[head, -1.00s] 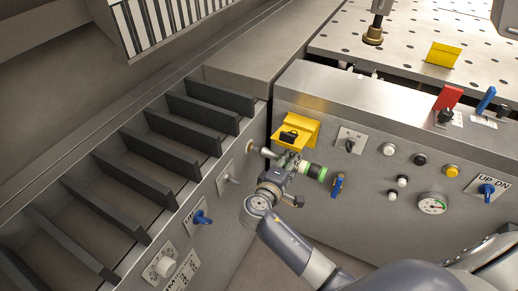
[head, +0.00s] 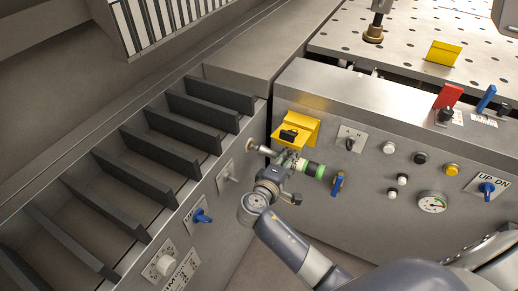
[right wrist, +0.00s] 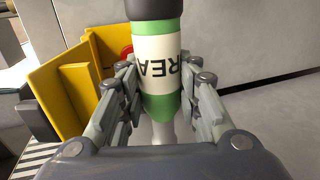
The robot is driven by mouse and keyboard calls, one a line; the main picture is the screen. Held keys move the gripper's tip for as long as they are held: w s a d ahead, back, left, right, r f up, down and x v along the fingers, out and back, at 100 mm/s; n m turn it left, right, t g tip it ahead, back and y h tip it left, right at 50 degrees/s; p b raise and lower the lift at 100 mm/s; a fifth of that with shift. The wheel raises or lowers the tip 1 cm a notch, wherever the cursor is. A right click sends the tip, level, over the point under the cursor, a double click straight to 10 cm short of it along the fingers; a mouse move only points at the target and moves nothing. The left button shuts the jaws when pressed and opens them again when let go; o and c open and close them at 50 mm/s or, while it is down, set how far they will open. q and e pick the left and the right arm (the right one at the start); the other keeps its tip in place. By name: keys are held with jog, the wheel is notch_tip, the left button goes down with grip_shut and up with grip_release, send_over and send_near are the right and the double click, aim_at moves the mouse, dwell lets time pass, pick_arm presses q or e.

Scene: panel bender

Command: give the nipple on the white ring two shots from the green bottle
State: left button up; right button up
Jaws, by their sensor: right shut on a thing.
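My right gripper (head: 288,163) is shut around the green bottle (head: 315,169), which it holds roughly level beside the left cabinet's side panel. In the right wrist view the bottle (right wrist: 160,55) stands between both fingers (right wrist: 160,95), with green bands, a dark end and a white label with upside-down lettering. Its pale tapered nozzle (head: 266,151) points left at the panel. A small fitting with a pale ring (head: 251,146) sits on the panel at the nozzle's tip. I cannot tell whether they touch. My left gripper is not in view.
A yellow bracket with a black knob (head: 290,135) is just above the gripper. A blue lever (head: 338,184) is close right of the bottle. The right cabinet carries buttons and a gauge (head: 432,203). A blue knob (head: 201,216) and dial (head: 163,264) are on the left panel.

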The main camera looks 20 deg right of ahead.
aim_at(315, 174)
jog(key=shift+w+a, duration=0.45)
jog(key=shift+w, duration=0.1)
dwell(0.7)
jog(key=shift+s+d+r, duration=0.1)
jog(key=shift+d, duration=0.05)
jog(key=shift+s+d+p, duration=0.4)
jog(key=shift+s+d, duration=0.2)
jog(key=shift+s, duration=0.15)
dwell(0.5)
jog(key=shift+s+d+p, duration=0.3)
jog(key=shift+s+d, duration=0.05)
jog(key=shift+s, duration=0.05)
jog(key=s+d, duration=0.1)
jog(key=s+d+p, duration=0.1)
jog(key=shift+s+d, duration=0.1)
jog(key=shift+s, duration=0.2)
jog(key=shift+s+d+p, duration=0.75)
jog(key=shift+s+d, duration=0.4)
jog(key=shift+s, duration=0.2)
